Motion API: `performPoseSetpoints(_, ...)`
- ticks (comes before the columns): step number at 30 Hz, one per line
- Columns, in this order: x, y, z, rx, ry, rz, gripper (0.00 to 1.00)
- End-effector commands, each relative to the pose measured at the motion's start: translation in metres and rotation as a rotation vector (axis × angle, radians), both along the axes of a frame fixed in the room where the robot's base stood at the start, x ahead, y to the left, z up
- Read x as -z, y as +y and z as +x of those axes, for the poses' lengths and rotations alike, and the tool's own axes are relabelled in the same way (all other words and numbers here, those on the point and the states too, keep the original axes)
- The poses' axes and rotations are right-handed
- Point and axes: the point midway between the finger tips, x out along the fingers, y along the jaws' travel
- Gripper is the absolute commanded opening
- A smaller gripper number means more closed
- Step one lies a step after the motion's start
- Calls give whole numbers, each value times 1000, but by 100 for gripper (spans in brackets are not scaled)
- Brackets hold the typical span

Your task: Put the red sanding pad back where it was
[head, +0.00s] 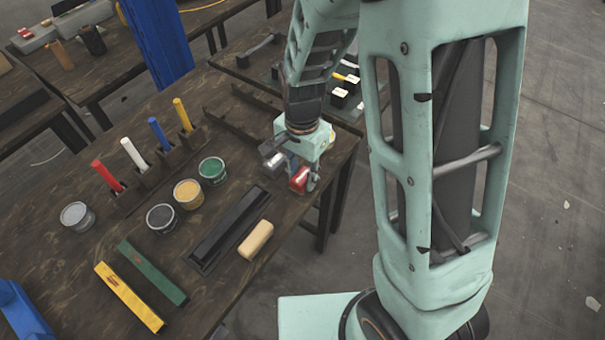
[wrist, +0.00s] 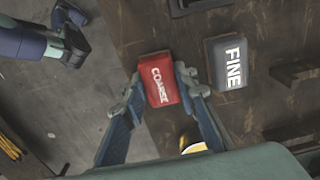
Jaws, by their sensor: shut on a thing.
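The red sanding pad (wrist: 160,80), marked COARSE, is held between the two fingers of my gripper (wrist: 162,84) in the wrist view. In the head view the red pad (head: 299,179) shows below my gripper (head: 302,181), near the right edge of the dark wooden table (head: 235,110). The pad lies close to the table edge; whether it touches the tabletop is not clear. A grey sanding pad (wrist: 229,62), marked FINE, lies on the table to its right in the wrist view. The grey pad also shows in the head view (head: 275,162), left of the red one.
Open paint cans, including a green one (head: 212,169), stand left of my gripper. Coloured handles stand in holders behind them. A black tray (head: 227,230) and a cream block (head: 256,240) lie nearer. Dark rails (head: 240,128) lie further back. Floor lies beyond the right edge.

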Motion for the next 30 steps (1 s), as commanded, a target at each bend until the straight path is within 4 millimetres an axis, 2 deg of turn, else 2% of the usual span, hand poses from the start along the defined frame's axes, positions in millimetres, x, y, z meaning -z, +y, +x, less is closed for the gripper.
performPoseSetpoints(1, 1, 0, 0, 0, 0, 0, 30)
performPoseSetpoints(5, 1, 0, 0, 0, 0, 0, 44)
performPoseSetpoints(13, 0, 0, 0, 0, 0, 0, 44)
performPoseSetpoints(17, -8, 0, 0, 0, -1, 0, 44)
performPoseSetpoints(20, -24, 0, 1, 0, -3, 1, 44)
performPoseSetpoints(30, -96, 0, 1, 1, -4, 2, 44)
